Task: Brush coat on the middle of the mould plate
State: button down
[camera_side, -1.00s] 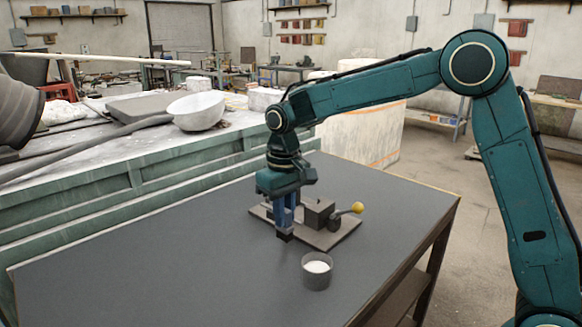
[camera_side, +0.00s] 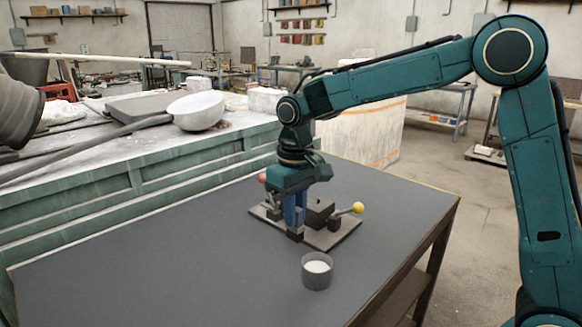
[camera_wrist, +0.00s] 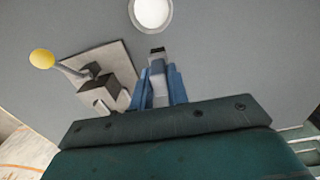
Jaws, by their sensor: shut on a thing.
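The mould plate (camera_side: 338,235) lies flat on the dark table, with a block (camera_side: 319,212) on it. It also shows in the wrist view (camera_wrist: 118,55). My gripper (camera_side: 296,222) is shut on a brush, its blue fingers pointing down. The brush's dark tip (camera_side: 295,237) overlaps the plate's near-left edge in the side view. In the wrist view the brush (camera_wrist: 158,68) appears to the right of the plate. I cannot tell whether it touches anything. A round grey pot (camera_side: 317,280) of white coat stands in front of the plate, and its white contents also show in the wrist view (camera_wrist: 151,12).
A lever with a yellow knob (camera_side: 357,207) sticks out at the plate's right side. A red knob (camera_side: 262,178) shows at its left. The table (camera_side: 160,270) is clear at the front left. A green bench (camera_side: 100,200) with a white bowl stands behind.

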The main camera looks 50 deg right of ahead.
jog(key=s+r, duration=0.2)
jog(key=s, duration=0.4)
jog(key=shift+r, duration=0.15)
jog(key=shift+s, duration=0.1)
jog(key=shift+f, duration=1.75)
jog(key=shift+f, duration=0.55)
jog(key=shift+f, duration=0.35)
jog(key=shift+f, duration=0.85)
dwell(1.1)
jog(key=shift+r, duration=0.15)
dwell(0.5)
notch_tip(320, 180, up, 7)
dwell(0.9)
